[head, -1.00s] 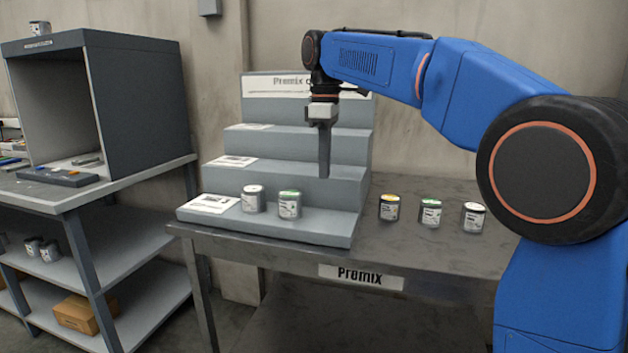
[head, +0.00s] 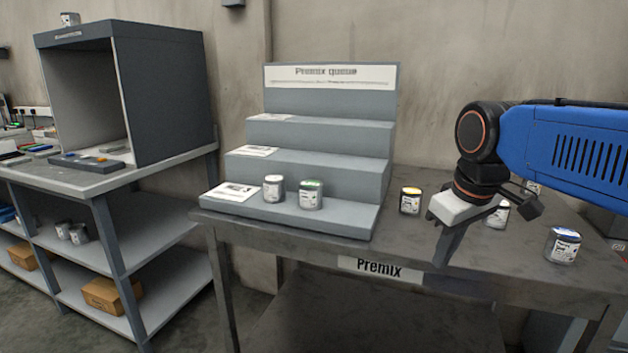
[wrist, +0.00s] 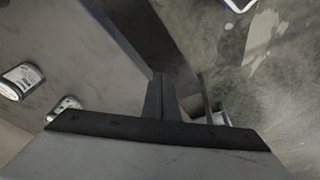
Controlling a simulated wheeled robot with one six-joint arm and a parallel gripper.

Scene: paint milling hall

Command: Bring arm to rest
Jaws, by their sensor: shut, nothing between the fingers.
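My gripper (head: 442,255) is at the right in the head view, empty, its dark fingers together and tilted down in front of the premix table's (head: 300,233) front edge. My blue arm reaches in from the right edge. In the wrist view the fingers (wrist: 161,85) point past the table edge towards the floor, with nothing between them. A can (head: 497,214) stands partly hidden behind the gripper, and a blue-marked can (head: 563,246) stands to its right. A yellow-marked can (head: 410,201) stands left of the gripper.
The grey stepped premix queue rack (head: 330,131) holds a white-topped can (head: 273,188) and a green-topped can (head: 311,194) on its lowest step. Another can (head: 533,187) is partly hidden by my arm. A shelf bench (head: 160,177) with a grey booth (head: 165,95) stands left.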

